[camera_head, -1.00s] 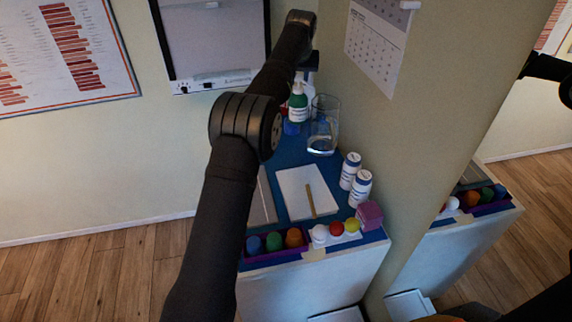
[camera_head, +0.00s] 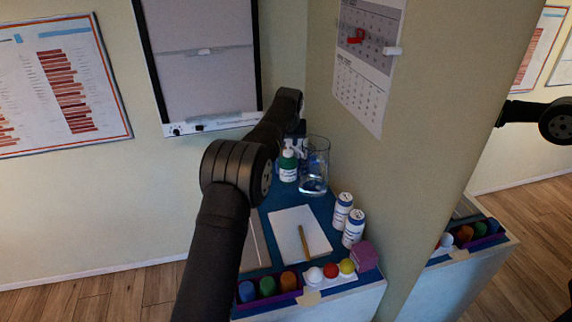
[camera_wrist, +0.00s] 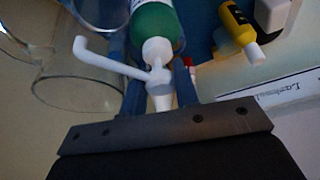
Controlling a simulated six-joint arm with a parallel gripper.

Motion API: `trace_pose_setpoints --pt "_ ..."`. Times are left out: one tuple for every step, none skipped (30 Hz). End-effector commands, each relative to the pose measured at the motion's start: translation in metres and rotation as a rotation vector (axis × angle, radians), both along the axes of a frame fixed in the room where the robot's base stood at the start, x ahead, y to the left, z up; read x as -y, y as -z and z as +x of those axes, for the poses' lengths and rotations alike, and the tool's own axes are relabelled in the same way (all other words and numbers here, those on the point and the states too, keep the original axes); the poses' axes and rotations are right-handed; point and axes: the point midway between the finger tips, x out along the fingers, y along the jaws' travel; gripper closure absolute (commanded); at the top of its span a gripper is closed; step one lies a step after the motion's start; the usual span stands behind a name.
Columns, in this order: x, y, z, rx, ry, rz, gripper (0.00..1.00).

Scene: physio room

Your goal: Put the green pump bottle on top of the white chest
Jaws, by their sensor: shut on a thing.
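The green pump bottle (camera_head: 288,168) has a white label and a white pump. It appears upright at the far end of the blue top, beside a glass beaker; I cannot tell whether its base touches the surface. My gripper (camera_wrist: 160,92) is shut on the bottle's white pump neck, between blue fingers, and the green body (camera_wrist: 155,22) extends beyond.
The glass beaker (camera_head: 314,170) stands close right of the bottle. A yellow bottle (camera_wrist: 238,28) shows in the wrist view. Walls border the back and right.

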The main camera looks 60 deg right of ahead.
Motion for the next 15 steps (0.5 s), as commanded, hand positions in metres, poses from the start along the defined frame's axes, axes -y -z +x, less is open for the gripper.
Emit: trace_pose_setpoints --pt "0.000 0.003 0.000 0.001 0.000 -0.002 1.00" --pt "0.000 0.005 0.000 0.001 0.000 -0.002 1.00" --pt "0.000 0.009 0.000 0.001 0.000 -0.003 1.00" --pt "0.000 0.012 0.000 0.001 0.000 -0.003 1.00" --pt "0.000 0.016 0.000 0.001 0.000 -0.002 1.00" --pt "0.000 0.022 0.000 0.001 0.000 -0.002 1.00" --pt "0.000 0.027 0.000 0.001 0.000 -0.002 1.00" --pt "0.000 0.032 0.000 0.000 0.000 -0.001 1.00" --pt "0.000 0.037 0.000 0.001 0.000 0.000 1.00" --pt "0.000 0.039 0.000 0.001 0.000 -0.002 1.00" --pt "0.000 0.041 0.000 0.002 0.000 -0.003 1.00" --pt "0.000 0.042 0.000 0.002 0.000 -0.004 1.00" --pt "0.000 0.042 0.000 0.002 0.000 -0.004 1.00" --pt "0.000 0.041 0.000 0.002 0.000 -0.004 1.00" --pt "0.001 0.041 0.000 0.002 0.000 -0.004 1.00"
